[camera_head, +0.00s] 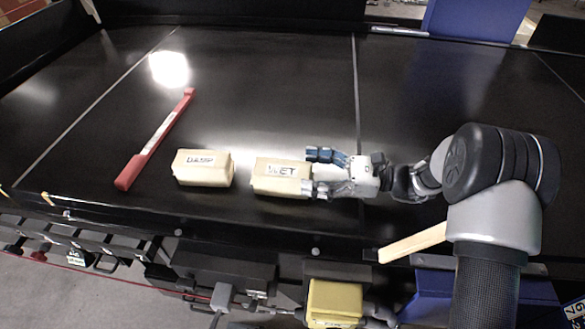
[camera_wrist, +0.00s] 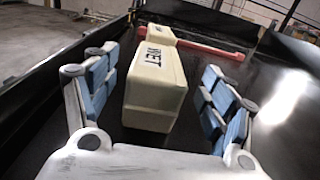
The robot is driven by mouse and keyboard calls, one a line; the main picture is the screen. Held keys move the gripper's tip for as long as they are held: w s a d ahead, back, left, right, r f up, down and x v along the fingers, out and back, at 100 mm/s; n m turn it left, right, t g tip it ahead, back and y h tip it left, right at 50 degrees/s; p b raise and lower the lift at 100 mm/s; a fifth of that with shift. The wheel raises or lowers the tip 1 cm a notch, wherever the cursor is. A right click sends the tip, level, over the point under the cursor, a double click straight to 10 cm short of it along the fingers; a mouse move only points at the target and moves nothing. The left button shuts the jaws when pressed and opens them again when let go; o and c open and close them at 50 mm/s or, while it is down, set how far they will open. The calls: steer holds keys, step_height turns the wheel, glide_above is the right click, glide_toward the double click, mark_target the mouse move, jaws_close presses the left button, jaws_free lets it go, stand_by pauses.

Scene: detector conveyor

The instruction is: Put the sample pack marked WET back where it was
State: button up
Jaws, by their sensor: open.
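The sample pack marked WET (camera_head: 280,180) is a cream block lying on the black conveyor belt, label up. It also shows in the wrist view (camera_wrist: 155,97), standing between my gripper's fingers. My gripper (camera_head: 318,172) is open, with one finger on each side of the pack's right end. In the wrist view my gripper (camera_wrist: 158,92) has a clear gap to the pack on both sides. A second cream pack marked DAMP (camera_head: 203,168) lies to the left of the WET pack, a short gap away.
A red bar with a white strip (camera_head: 155,140) lies slantwise on the belt, left of the packs. The black belt (camera_head: 270,85) behind the packs is clear. A yellow block (camera_head: 335,302) sits below the belt's front edge. A wooden-coloured bar (camera_head: 412,243) lies near that edge.

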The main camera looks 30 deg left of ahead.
steer(key=v, duration=0.6)
steer(key=shift+s+d+r, duration=0.1)
steer(key=shift+s+r, duration=0.1)
steer(key=shift+r, duration=0.05)
steer(key=s+d+r+n+t+h, duration=0.2)
steer(key=s+d+r+n+h, duration=0.55)
steer(key=s, duration=0.45)
steer(key=s+d+r+n+t+h, duration=0.1)
steer(key=s+d+n+t+h, duration=0.2)
steer(key=d, duration=0.6)
steer(key=s+d+n+t+h, duration=0.4)
steer(key=s+d+t+h, duration=0.1)
steer(key=s+d, duration=0.3)
steer(key=shift+s+d+r+h, duration=0.4)
steer(key=shift+d+h, duration=0.3)
steer(key=shift+h, duration=0.15)
